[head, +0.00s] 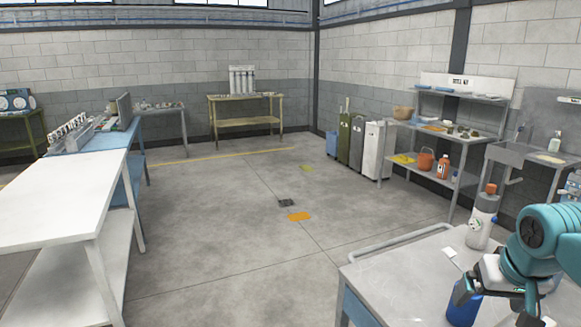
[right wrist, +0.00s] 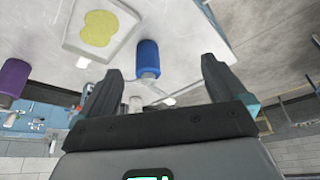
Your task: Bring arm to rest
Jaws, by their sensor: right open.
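My right arm comes in at the lower right of the head view. My right gripper (head: 492,285) is over the grey metal cart top (head: 395,272). In the right wrist view my gripper (right wrist: 161,70) has its two dark fingers spread apart with nothing held between them. A blue capped container (right wrist: 146,58) shows beyond the fingers, apart from them as far as I can tell. A blue container (head: 463,305) also stands beside the gripper in the head view, partly hidden by it. My left gripper is not in view.
A white bottle with an orange cap (head: 482,218) stands on the cart behind my gripper. A tray with a yellow-green patch (right wrist: 100,30) and a purple container (right wrist: 12,80) show in the wrist view. A white-topped bench (head: 60,190) is at left; the middle floor is largely open.

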